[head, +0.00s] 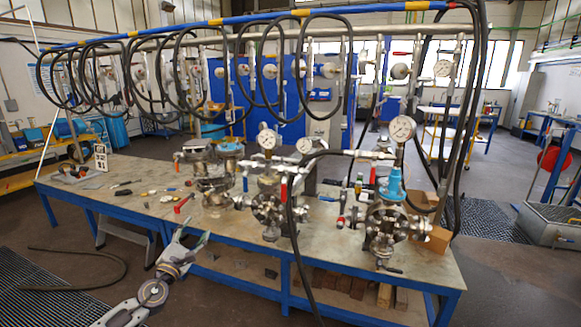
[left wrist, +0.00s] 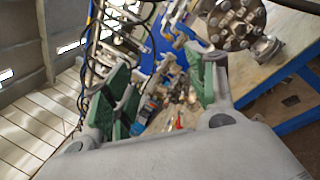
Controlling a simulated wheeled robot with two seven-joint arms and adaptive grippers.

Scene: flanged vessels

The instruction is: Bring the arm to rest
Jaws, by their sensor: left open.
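My left gripper (head: 187,238) is in the lower left of the head view, by the front edge of the workbench (head: 150,205). Its fingers, with green pads, also show in the left wrist view (left wrist: 165,90). They are apart with nothing between them. Flanged vessels stand on the bench to the right of the gripper: one in the middle (head: 268,208) and one at the right (head: 384,222), both with gauges on top. A flanged part (left wrist: 237,22) shows at the top of the left wrist view. My right gripper is not in view.
A red-handled tool (head: 183,203) lies on the bench close to the gripper. Black hoses hang from an overhead pipe (head: 250,18), and one hangs over the bench's front edge (head: 300,265). The floor (head: 75,240) left of the bench is mostly clear, with a hose lying on it.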

